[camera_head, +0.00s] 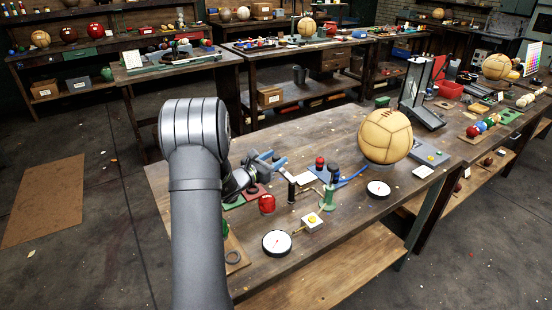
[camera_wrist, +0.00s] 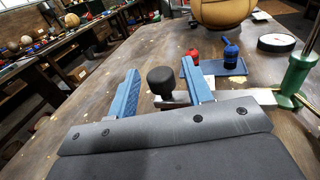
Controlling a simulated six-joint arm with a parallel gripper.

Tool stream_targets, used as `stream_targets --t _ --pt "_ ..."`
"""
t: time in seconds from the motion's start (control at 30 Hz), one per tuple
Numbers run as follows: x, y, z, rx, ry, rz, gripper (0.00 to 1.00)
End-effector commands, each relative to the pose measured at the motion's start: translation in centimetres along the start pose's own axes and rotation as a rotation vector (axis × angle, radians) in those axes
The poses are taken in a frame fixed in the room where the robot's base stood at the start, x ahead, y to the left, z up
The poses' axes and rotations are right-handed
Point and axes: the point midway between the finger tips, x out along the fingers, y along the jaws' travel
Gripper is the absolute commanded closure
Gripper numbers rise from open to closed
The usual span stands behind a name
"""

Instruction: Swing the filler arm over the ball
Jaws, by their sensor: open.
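The tan leather ball (camera_head: 387,136) sits at the back right of the near bench; its lower part shows at the top of the wrist view (camera_wrist: 222,12). The filler stand is a green post (camera_head: 328,195), also at the right of the wrist view (camera_wrist: 296,72). A pale filler arm (camera_wrist: 250,96) runs left from the post, away from the ball, to an upright black knob (camera_wrist: 162,80). My gripper (camera_head: 272,160) is left of the stand. In the wrist view my gripper (camera_wrist: 160,68) has its blue fingers open, with the knob appearing between them; contact cannot be told.
A blue tray (camera_wrist: 222,67) with red and blue pieces lies beyond the knob. A red can (camera_head: 267,203), a white dial (camera_head: 277,242) and a yellow-button box (camera_head: 312,221) stand toward the bench front. Another dial (camera_head: 378,188) lies near the ball.

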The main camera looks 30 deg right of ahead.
Motion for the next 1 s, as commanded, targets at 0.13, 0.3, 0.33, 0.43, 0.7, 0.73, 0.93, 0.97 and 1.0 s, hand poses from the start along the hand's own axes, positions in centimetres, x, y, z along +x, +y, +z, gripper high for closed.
stream_targets --t 0.13,0.3,0.33,0.43,0.7,0.73,0.93,0.97,1.0 --pt "0.91 -0.01 0.02 0.0 -0.001 -0.001 0.54" --pt "1.04 0.0 0.03 0.0 -0.001 0.0 0.54" --pt "1.03 0.0 0.03 -0.001 -0.001 0.0 0.54" --pt "1.02 0.0 0.03 -0.001 -0.001 0.0 0.58" --pt "1.0 0.0 0.03 0.0 0.0 0.0 1.0" --pt "1.0 0.01 0.03 0.0 0.0 0.0 1.0" --pt "0.68 0.0 0.05 -0.003 -0.002 0.037 1.0" --pt "0.55 0.02 0.07 -0.002 -0.002 0.053 1.0" --pt "0.34 0.03 0.11 -0.003 -0.003 0.077 1.0"
